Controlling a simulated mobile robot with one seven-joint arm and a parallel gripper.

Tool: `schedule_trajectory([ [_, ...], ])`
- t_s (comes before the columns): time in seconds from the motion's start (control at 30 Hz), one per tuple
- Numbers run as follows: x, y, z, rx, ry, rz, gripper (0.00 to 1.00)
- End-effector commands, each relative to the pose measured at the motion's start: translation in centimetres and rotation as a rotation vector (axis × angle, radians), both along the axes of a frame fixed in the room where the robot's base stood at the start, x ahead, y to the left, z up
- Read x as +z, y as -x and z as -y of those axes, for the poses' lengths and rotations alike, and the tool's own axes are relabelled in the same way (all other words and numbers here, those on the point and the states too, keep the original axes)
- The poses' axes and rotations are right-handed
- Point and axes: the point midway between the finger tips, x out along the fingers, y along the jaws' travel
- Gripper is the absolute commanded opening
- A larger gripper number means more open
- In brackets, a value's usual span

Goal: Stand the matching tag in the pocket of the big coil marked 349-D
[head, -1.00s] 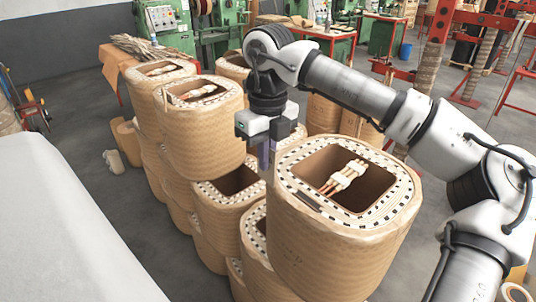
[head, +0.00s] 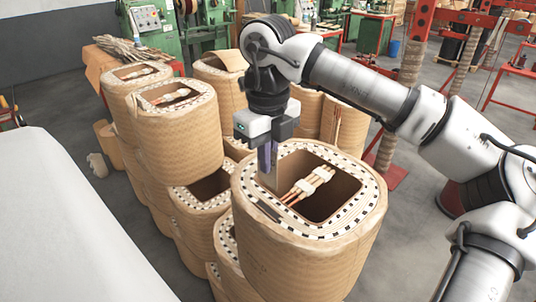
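The big coil (head: 305,250) is a tan, paper-wrapped coil with a rounded-square opening, nearest to the camera. Its rim carries a ring of dark and white blocks, and a dark narrow strip (head: 269,212) lies on the rim's left side. I cannot read any marking on its wall. My gripper (head: 267,164) points down over the back left part of this coil's rim. Its purple fingers are close together on a flat tan plate, apparently the tag (head: 268,182), which hangs upright by the opening's back left corner. Any writing on it is too small to read.
Bound copper leads (head: 311,184) rise inside the big coil's opening. More coils stand stacked at the left (head: 178,120) and behind. A white surface (head: 60,225) fills the lower left. Green machines (head: 150,28) and red stands are farther back.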

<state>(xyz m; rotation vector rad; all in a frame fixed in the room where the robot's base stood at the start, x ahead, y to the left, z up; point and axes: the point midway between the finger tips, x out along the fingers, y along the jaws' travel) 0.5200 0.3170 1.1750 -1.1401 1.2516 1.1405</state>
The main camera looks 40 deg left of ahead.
Motion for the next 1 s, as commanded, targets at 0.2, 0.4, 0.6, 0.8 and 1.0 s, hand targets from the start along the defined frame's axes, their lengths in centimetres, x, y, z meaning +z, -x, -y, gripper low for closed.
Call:
schedule_trajectory([
  [0.2,-1.9,0.0,0.0,0.001,0.000,-0.001,0.00],
  [0.4,-3.2,0.0,0.0,0.000,-0.001,0.000,0.00],
  [0.6,-4.6,0.0,0.0,0.000,-0.001,-0.001,0.00],
  [0.8,-6.1,0.1,0.0,0.000,-0.001,-0.001,0.00],
  [1.0,-7.5,0.0,0.0,0.000,-0.001,0.000,0.00],
])
